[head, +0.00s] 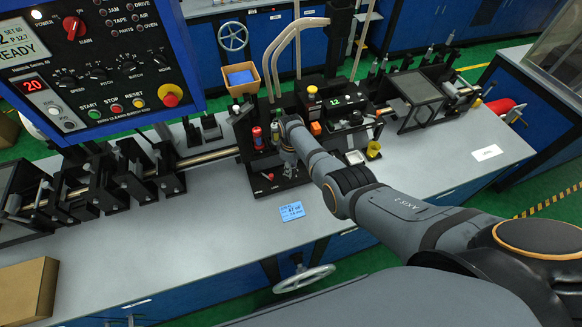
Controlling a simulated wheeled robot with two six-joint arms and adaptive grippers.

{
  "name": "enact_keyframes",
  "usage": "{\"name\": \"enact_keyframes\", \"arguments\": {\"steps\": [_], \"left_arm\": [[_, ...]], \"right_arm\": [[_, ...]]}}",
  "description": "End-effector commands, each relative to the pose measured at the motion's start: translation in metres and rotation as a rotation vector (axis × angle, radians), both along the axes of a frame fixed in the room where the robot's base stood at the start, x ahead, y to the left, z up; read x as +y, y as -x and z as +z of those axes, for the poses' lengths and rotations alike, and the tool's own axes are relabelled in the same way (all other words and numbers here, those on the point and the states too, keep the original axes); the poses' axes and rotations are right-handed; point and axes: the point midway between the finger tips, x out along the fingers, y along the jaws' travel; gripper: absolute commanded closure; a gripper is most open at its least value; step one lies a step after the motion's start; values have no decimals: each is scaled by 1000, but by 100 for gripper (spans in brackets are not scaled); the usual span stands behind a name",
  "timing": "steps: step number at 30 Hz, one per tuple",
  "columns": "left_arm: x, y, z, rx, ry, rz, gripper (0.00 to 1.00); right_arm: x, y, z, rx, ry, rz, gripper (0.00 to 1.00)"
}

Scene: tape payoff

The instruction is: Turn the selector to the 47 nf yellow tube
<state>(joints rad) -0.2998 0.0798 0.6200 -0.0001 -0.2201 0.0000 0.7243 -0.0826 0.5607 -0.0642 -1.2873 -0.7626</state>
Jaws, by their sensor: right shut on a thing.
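My right gripper (289,169) reaches down over a black stand (262,187) in the middle of the bench. It is shut on a small part there, taken to be the selector, which the fingers and wrist mostly hide. Its pointing direction cannot be read. A small red mark or lever shows on the stand just left of the fingers. No yellow tube can be made out clearly. A blue card (291,211), apparently reading 47, lies in front of the stand. My left gripper is not in view.
A control panel (95,65) fills the upper left. Black roller stands (115,180) line the left. A yellow cup (373,150) and a white label (487,152) lie right. A cardboard box (28,290) sits at front left.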

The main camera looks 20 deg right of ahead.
Motion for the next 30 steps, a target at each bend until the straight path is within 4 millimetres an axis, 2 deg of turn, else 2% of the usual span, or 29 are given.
{"name": "enact_keyframes", "arguments": {"steps": [1,6,17,23,30], "left_arm": [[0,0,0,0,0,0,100],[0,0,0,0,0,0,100],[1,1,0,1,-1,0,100],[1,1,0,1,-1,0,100],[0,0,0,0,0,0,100]], "right_arm": [[0,0,0,-1,1,1,69],[0,0,0,-1,1,0,48],[0,0,4,-1,0,0,48],[0,0,31,-4,0,-1,48],[0,-1,90,-4,0,-1,48]]}}
